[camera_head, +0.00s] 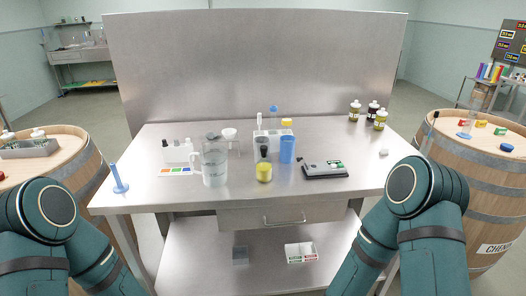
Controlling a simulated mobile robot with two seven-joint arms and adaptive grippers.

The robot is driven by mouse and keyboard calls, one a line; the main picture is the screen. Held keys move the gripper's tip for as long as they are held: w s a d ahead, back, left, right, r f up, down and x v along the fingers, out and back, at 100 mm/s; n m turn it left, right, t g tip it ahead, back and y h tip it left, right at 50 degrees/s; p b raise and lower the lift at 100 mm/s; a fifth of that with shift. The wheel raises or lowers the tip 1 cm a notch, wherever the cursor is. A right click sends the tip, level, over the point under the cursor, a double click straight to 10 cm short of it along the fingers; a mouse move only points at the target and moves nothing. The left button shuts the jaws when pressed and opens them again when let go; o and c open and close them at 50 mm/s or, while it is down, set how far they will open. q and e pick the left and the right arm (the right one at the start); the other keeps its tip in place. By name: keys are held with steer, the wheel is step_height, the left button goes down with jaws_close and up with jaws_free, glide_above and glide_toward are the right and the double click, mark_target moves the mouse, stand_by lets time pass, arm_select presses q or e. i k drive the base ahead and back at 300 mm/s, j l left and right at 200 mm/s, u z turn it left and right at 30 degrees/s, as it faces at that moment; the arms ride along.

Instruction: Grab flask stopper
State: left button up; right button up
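A clear glass jug-like vessel with a handle (214,167) stands upright on the steel table, left of centre. A dark grey piece sits at its top (212,136); I cannot tell if it is a stopper. Right of it stands a small container with a yellow lower part (264,172) and a dark top. A small white object (383,152) lies alone near the table's right side; its kind is too small to tell. No flask stopper can be picked out for sure. My two arms show at the lower left and lower right, but neither gripper is in view.
A blue cup (287,150), a black scale-like device (325,170), colour strips (175,171) and a blue cylinder (119,179) stand on the table. Brown bottles (354,111) are at the back right. A steel panel (255,60) closes the back. Barrels (475,190) flank the table.

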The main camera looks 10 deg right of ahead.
mark_target(263, 149)
steer(key=i+j, duration=0.4)
steer(key=i+j+z, duration=0.25)
steer(key=z, duration=0.2)
steer(key=i+j+z, duration=0.25)
steer(key=z, duration=0.2)
steer(key=j, duration=0.05)
